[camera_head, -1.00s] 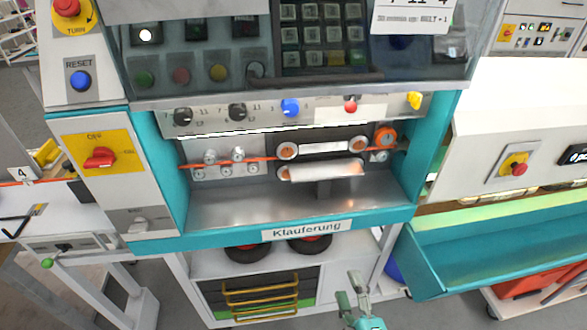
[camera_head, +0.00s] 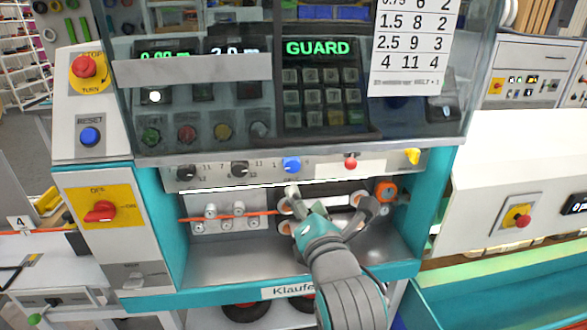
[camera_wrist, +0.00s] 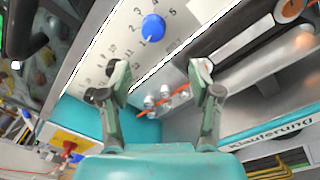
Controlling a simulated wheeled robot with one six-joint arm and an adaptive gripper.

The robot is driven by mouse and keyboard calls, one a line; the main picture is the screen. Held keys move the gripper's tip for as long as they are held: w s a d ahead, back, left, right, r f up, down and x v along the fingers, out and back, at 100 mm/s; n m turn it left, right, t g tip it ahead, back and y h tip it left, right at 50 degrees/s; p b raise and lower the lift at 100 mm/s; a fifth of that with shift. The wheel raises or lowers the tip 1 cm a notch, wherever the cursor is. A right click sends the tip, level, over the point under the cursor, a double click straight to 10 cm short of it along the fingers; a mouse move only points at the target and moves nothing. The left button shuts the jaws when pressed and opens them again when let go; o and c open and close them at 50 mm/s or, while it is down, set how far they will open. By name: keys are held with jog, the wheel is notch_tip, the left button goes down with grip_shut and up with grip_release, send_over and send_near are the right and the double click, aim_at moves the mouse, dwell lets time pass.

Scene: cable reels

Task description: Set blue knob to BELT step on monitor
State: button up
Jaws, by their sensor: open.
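The blue knob (camera_head: 291,165) sits on the light control strip below the dark window. In the wrist view the blue knob (camera_wrist: 153,28) has printed numbers around it; a pale mark at its lower edge seems to lie near the 1. My gripper (camera_head: 330,200) is in front of the machine's recess, just below the knob. In the wrist view my gripper (camera_wrist: 159,76) has its fingers spread and empty, with the knob beyond the fingertips and not touched. The monitor (camera_head: 318,47) reads GUARD in green letters.
Two black knobs (camera_head: 240,169) stand left of the blue one; a red knob (camera_head: 350,161) and a yellow one (camera_head: 412,156) stand right. A printed number table (camera_head: 410,45) hangs on the window. Rollers and an orange cable (camera_head: 237,215) lie behind my gripper.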

aim_at(293, 167)
jog(key=shift+n, duration=0.3)
jog(key=w, duration=0.3)
jog(key=w+a, duration=0.1)
jog(key=w, duration=0.3)
jog(key=w+a+r, duration=0.1)
jog(key=w, duration=0.3)
jog(key=shift+r, duration=0.1)
jog(key=c, duration=1.1)
jog(key=shift+c, duration=0.2)
